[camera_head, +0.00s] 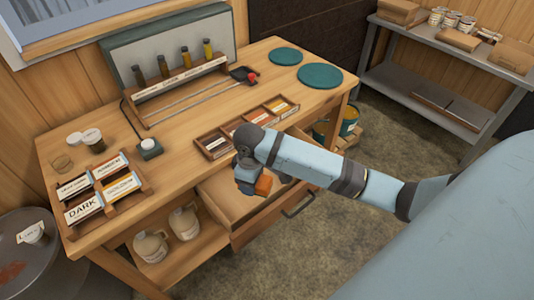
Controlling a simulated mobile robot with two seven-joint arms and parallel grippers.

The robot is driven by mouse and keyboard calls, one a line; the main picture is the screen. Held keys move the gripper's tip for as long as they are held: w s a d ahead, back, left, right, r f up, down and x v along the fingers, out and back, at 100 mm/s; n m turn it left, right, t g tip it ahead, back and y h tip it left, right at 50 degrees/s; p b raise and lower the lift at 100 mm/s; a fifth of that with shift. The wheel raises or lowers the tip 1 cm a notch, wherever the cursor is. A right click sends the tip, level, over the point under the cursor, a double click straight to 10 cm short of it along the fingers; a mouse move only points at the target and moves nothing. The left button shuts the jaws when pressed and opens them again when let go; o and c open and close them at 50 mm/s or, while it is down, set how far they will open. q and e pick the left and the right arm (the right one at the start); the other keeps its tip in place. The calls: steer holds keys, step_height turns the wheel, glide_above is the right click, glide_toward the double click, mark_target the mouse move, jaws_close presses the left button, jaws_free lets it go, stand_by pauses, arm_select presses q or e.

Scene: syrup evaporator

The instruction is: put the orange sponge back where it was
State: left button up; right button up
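The orange sponge (264,185) shows as a small orange block at the end of my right arm. My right gripper (256,186) comes in from the right and appears shut on the sponge, above the open drawer (228,199) of the wooden table. The gripper and wrist hide part of the sponge and of the drawer's inside. My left gripper is not in view.
On the table (185,150) stand a bottle rack (182,88), a divided wooden tray (216,143), label cards (84,208) and two green discs (319,76). Jugs (150,245) stand on the shelf below. A grey shelf unit (440,90) is at back right.

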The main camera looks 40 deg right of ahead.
steer(key=w+d+r+n+b, duration=0.5)
steer(key=w+d+n, duration=0.5)
steer(key=n, duration=0.7)
step_height(320, 180, down, 20)
steer(key=shift+s+d+f+b, duration=0.1)
steer(key=shift+s+b, duration=0.05)
steer(key=shift+b, duration=0.45)
steer(key=o, duration=0.8)
steer(key=shift+f, duration=0.1)
step_height(320, 180, up, 12)
steer(key=shift+r, duration=0.15)
